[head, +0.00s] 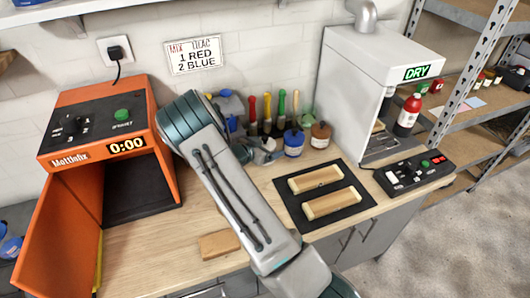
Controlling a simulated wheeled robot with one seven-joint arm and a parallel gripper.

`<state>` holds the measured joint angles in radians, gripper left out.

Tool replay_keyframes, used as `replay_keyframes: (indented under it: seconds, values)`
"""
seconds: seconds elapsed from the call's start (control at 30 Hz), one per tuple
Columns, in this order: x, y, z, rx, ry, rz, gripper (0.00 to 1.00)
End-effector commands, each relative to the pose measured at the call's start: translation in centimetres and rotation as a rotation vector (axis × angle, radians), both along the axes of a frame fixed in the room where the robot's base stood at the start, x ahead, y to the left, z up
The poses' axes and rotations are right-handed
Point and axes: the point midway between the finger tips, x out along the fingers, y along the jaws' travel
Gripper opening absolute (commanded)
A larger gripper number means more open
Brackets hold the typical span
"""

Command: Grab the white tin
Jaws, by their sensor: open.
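My arm reaches across the bench in the head view, and my gripper (268,152) is low near the back of the bench, left of the blue tin. It is open, though its fingers are small and partly hidden by my wrist. I cannot clearly make out a white tin; the arm covers part of the bench there. A blue tin (293,143) stands just right of my gripper. A brown tin (320,135) stands right of that. I see nothing held in the gripper, but cannot see fully between the fingers.
Several coloured-handled tools (267,112) stand by the wall. A black mat (346,211) with two wooden pieces lies right of my arm. A wooden block (219,244) lies in front. An orange machine (97,112) stands left, a grey dryer (352,78) and black control box (413,173) right.

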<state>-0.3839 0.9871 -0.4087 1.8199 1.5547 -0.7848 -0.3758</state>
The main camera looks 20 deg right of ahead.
Motion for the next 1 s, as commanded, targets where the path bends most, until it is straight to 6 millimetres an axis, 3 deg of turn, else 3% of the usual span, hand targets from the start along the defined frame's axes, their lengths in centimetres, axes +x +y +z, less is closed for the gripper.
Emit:
replay_keyframes:
  seconds: [0.1, 0.33, 0.77, 1.0]
  values:
    - [0.0, 0.0, 0.0, 0.000, 0.000, 0.000, 0.93]
    - [0.0, 0.0, 0.0, 0.000, 0.001, 0.000, 0.29]
    - [0.0, 0.0, 0.6, -0.001, -0.002, 0.000, 0.29]
    - [0.1, 0.0, 2.9, -0.001, -0.005, -0.001, 0.29]
